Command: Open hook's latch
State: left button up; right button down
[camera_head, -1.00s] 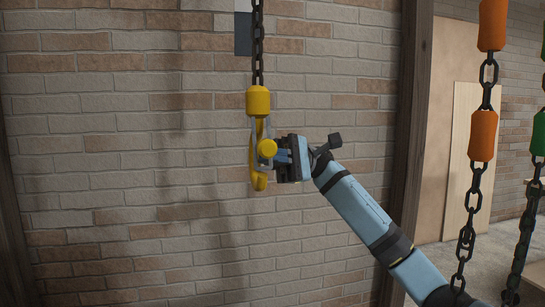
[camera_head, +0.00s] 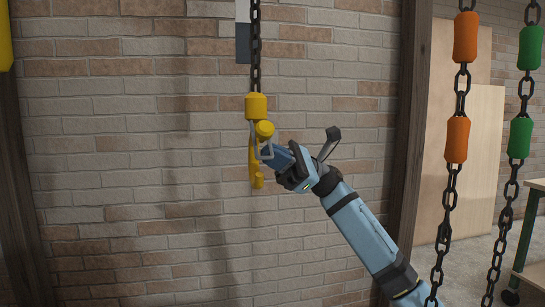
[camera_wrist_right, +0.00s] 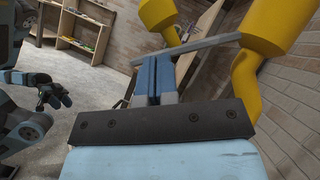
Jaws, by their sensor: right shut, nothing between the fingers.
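The yellow hook (camera_head: 254,178) hangs from a dark chain below a yellow cylinder (camera_head: 256,106), in front of the brick wall. A yellow round knob (camera_head: 264,130) shows at its side. The latch is a thin grey bar (camera_head: 256,150) at the hook; in the right wrist view the grey bar (camera_wrist_right: 195,47) crosses at the fingertips. My right gripper (camera_head: 268,153) is shut and empty, its blue fingertips (camera_wrist_right: 154,72) at the bar and apparently touching it. In the right wrist view, what looks like my left gripper (camera_wrist_right: 52,95) is small at the left; its jaws are unclear.
Chains with orange (camera_head: 457,139) and green (camera_head: 521,138) cylinders hang at the right. A dark wooden post (camera_head: 408,130) stands between them and the hook. The brick wall (camera_head: 130,200) is close behind; space left of the hook is clear.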

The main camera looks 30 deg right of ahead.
aim_at(262, 135)
pick_arm(q)
notch_tip(262, 135, up, 10)
jog(key=n+t+p, duration=0.1)
jog(key=t+p, duration=0.3)
jog(key=p, duration=0.3)
jog(key=s+a+f+g+y+p, duration=0.1)
jog(key=a+f+g+y+p, duration=0.2)
jog(key=f, duration=0.7)
jog(key=shift+a+g+y+p, duration=0.3)
jog(key=shift+a+g+p, duration=0.6)
jog(key=shift+p, duration=0.2)
pick_arm(e)
jog(key=s+r+m+t, duration=0.1)
jog(key=r+m+t, duration=0.2)
jog(key=m+t, duration=0.3)
jog(key=s+r+m+t+h, duration=0.1)
jog(key=r+m+t, duration=0.3)
jog(key=m, duration=0.7)
jog(key=shift+s+a+r+m+t, duration=0.35)
jog(key=shift+s+t, duration=0.2)
jog(key=shift+t, duration=0.85)
jog(key=shift+f, duration=0.1)
